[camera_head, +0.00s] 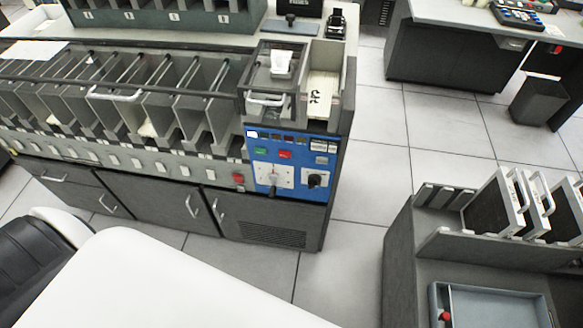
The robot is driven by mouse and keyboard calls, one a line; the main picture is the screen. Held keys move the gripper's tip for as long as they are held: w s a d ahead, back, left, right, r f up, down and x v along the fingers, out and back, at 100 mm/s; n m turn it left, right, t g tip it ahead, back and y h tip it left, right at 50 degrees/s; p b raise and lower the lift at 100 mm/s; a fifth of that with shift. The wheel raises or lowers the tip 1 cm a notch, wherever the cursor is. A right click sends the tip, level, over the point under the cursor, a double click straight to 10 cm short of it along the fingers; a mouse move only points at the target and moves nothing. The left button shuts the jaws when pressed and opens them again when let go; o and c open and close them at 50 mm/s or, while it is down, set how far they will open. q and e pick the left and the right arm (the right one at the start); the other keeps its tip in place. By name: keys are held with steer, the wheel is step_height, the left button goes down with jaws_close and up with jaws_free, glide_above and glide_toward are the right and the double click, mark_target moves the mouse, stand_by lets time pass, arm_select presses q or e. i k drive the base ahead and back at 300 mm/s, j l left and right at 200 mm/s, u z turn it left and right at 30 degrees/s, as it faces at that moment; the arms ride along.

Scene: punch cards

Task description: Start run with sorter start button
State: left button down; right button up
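The card sorter (270,225) is a long grey machine running from the left edge to the picture's middle. Its blue control panel (257,183) is at the right end. A green button (261,151) sits at the panel's upper left, with a red button (285,154) to its right. The label on the green button is too small to read, so I cannot confirm that it is the start button. Below them are a lever on a white plate (273,177) and a black knob (315,180). Neither of my grippers shows in this view.
A row of grey pockets (150,105) lines the sorter. Cards (320,87) lie in the tray above the panel. A rack with a blue-grey tray (495,305) stands at the lower right. A dark desk (440,65) is at the back right. Tiled floor (365,160) between them is clear.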

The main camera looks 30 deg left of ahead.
mark_target(262, 151)
steer(key=u, duration=1.05)
steer(key=i+j, duration=0.05)
